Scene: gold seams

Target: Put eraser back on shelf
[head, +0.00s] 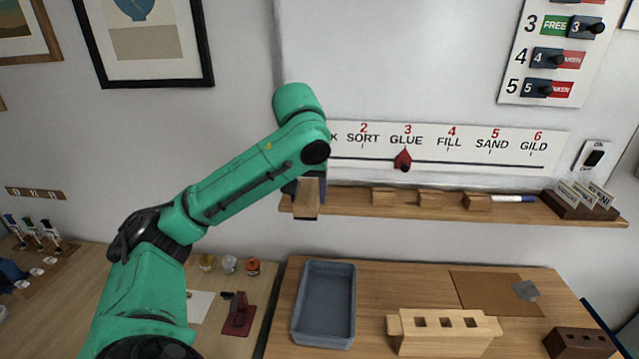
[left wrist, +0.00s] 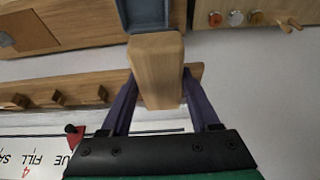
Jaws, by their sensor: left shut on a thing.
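The eraser (head: 307,196) is a wooden block with a thin dark edge at its lower end. My left gripper (head: 304,188) is shut on it at the left end of the wooden shelf (head: 358,201). In the left wrist view the eraser (left wrist: 157,65) sits between the two purple fingers of my left gripper (left wrist: 159,85), with the shelf (left wrist: 78,84) behind it. I cannot tell whether the eraser touches the shelf. My right gripper is not in view.
Small wooden blocks (head: 431,200), a marker (head: 514,199) and a card holder (head: 570,208) occupy the shelf further right. Above it is a slider strip with a red pointer (head: 403,160). Below, a grey tray (head: 323,340) and a slotted wooden block (head: 445,342) are on the bench.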

